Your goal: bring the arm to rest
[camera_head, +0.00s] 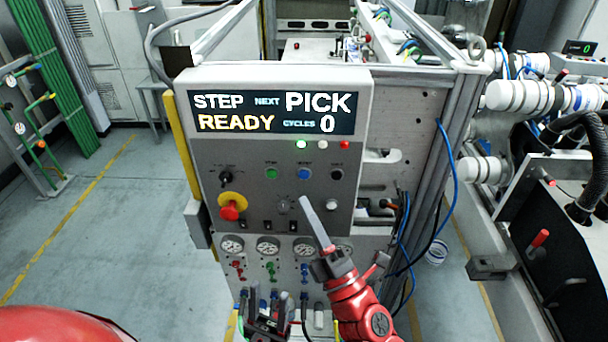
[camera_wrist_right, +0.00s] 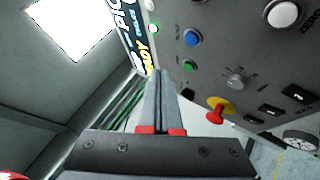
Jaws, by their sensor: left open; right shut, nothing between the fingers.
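My right gripper (camera_head: 303,200) is on the red arm in front of the grey control panel (camera_head: 250,160). Its long grey fingers are shut together, with nothing between them, and point up at the panel face. They also show in the right wrist view (camera_wrist_right: 161,75), near the panel; I cannot tell whether they touch it. My left gripper (camera_head: 263,298) is lower, in front of the gauge panel, with its dark fingers apart and empty. The display (camera_head: 273,113) reads STEP NEXT PICK, READY, CYCLES 0.
The panel carries a green button (camera_head: 271,174), a blue button (camera_head: 304,174), a black knob (camera_head: 225,178) and a red stop button on yellow (camera_head: 231,210). Several gauges (camera_head: 268,246) sit below. Blue cables (camera_head: 446,190) hang at right. Open floor (camera_head: 110,220) lies at left.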

